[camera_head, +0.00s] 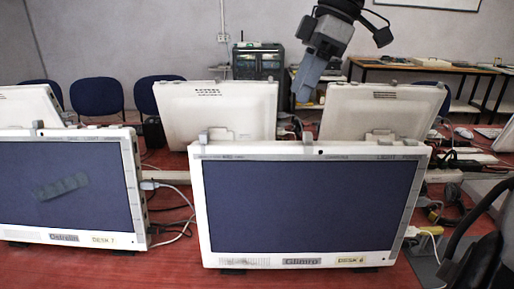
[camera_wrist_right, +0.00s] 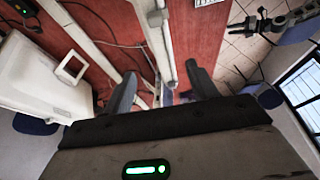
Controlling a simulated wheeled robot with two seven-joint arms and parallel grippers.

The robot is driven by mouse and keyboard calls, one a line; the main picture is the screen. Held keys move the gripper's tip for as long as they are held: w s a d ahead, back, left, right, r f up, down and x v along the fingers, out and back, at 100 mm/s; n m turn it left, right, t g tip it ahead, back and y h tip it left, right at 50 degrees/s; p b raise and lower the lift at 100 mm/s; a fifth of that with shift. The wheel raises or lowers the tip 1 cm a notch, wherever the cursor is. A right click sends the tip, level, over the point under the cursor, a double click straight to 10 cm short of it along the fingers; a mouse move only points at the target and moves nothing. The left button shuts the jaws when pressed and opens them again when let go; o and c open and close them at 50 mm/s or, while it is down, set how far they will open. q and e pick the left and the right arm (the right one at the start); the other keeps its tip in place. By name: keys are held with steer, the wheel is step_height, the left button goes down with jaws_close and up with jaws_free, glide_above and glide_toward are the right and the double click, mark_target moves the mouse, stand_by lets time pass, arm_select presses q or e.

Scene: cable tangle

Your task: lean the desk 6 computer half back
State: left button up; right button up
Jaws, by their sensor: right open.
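The desk 6 computer (camera_head: 310,205) is a white all-in-one with a dark screen and a yellow "DESK 6" label. It stands nearly upright in the middle of the head view, facing me. My right gripper (camera_head: 304,88) hangs from above, just over and beyond its top edge, apart from it in the picture. In the right wrist view the gripper (camera_wrist_right: 162,90) is open, its two dark fingers spread with a long white edge between them; I cannot tell whether that edge is the desk 6 computer's. My left gripper is not in view.
The desk 7 computer (camera_head: 68,190) stands to the left. Two white computers, one at left (camera_head: 218,110) and one at right (camera_head: 380,110), show their backs behind. Cables (camera_head: 172,210) lie on the red desktop (camera_head: 165,262). A dark curved object (camera_head: 478,262) fills the lower right.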

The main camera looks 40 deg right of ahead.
mark_target(276, 142)
steer(key=x, duration=1.5)
steer(key=shift+s+f+b, duration=0.1)
steer(key=shift+s+b, duration=0.1)
steer(key=shift+b, duration=0.15)
jaws_close()
steer(key=c, duration=1.2)
jaws_free()
steer(key=shift+w+d+f+p, duration=0.15)
steer(key=shift+w+d, duration=0.55)
steer(key=shift+w, duration=0.1)
steer(key=shift+w+d+f+p, duration=0.1)
steer(key=shift+w+d+p, duration=0.05)
steer(key=shift+w+d, duration=0.65)
steer(key=shift+c, duration=0.2)
steer(key=o, duration=1.2)
steer(key=shift+o, duration=0.2)
steer(key=shift+a, duration=0.1)
